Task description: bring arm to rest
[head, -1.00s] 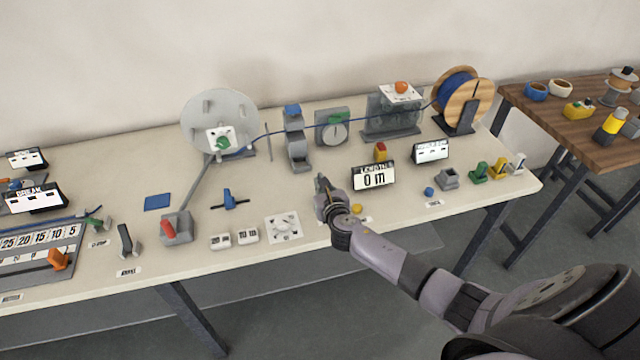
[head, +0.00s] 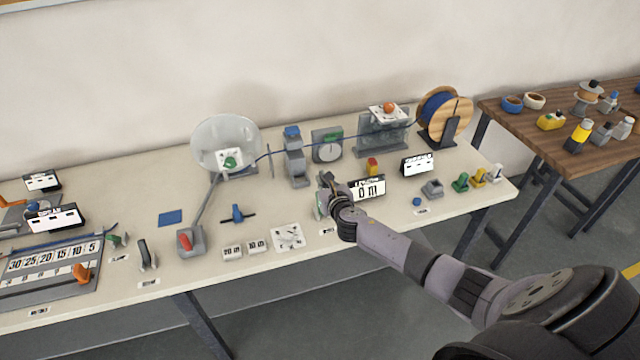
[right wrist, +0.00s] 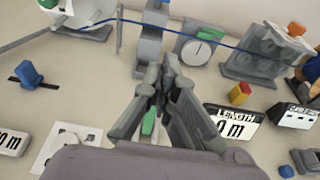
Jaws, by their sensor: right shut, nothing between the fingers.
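My right gripper (head: 324,182) is over the middle of the cream table (head: 110,200), just left of the length display (head: 370,189), and partly covers that display's left end. In the right wrist view its fingers (right wrist: 160,88) are together with nothing held between them. A green piece (right wrist: 149,122) shows below the fingers; in the head view (head: 318,208) it is beside the gripper. My right arm reaches in from the lower right. My left gripper is not in view.
A blue line runs from the wooden spool (head: 462,112) past the grey gauge (head: 327,146) to the pale disc (head: 205,135). A brown table (head: 560,110) is at the right.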

